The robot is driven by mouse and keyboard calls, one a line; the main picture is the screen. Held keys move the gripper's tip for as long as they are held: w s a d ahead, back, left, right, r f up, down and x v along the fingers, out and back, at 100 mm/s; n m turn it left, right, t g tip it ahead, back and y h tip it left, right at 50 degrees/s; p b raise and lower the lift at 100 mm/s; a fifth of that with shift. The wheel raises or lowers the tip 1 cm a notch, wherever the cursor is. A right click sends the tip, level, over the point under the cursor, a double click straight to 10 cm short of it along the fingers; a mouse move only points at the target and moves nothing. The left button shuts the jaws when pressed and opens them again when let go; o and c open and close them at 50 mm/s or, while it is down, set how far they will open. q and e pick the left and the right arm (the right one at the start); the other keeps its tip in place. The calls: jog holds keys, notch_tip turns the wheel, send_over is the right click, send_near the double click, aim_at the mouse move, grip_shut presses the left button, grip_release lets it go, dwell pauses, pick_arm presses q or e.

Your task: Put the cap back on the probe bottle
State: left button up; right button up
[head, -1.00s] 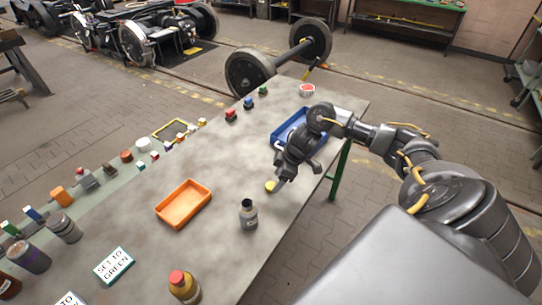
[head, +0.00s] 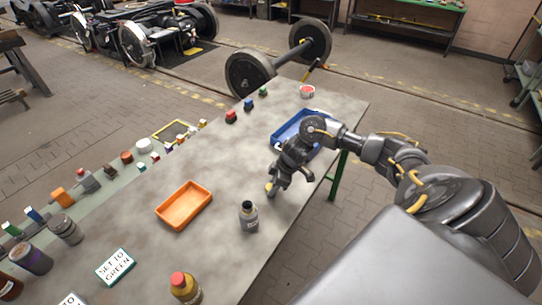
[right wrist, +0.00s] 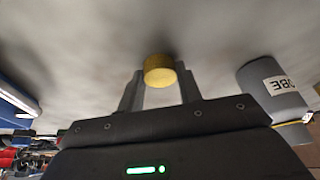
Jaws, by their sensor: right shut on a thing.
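The yellow cap (head: 269,189) is between the fingertips of my right gripper (head: 271,187), which is shut on it. In the right wrist view the cap (right wrist: 160,70) shows as a short yellow cylinder at the fingertips (right wrist: 160,78). The probe bottle (head: 249,219) is grey with a dark, uncapped neck and stands upright on the table, nearer the front than my gripper. It also shows at the right of the right wrist view (right wrist: 272,92), with part of its label readable. I cannot tell how far the cap is above the table. My left gripper is out of view.
An orange tray (head: 161,212) lies left of the bottle, and a blue tray (head: 277,142) lies behind my right gripper. A red-capped bottle (head: 184,288) stands at the front. A sign (head: 116,267) and several small items line the left side. The table between gripper and bottle is clear.

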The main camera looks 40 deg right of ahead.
jog(key=shift+r, duration=0.1)
jog(key=shift+c, duration=0.4)
jog(key=shift+w+r, duration=0.1)
jog(key=shift+r, duration=0.15)
notch_tip(320, 180, up, 2)
jog(key=shift+r+b, duration=0.1)
jog(key=shift+b, duration=0.5)
jog(key=s+d+r+b, duration=0.3)
jog(key=s+r, duration=0.7)
jog(key=s, duration=0.3)
jog(key=shift+s+d+b, duration=0.3)
jog(key=shift+d+b, duration=0.1)
jog(key=shift+a, duration=0.1)
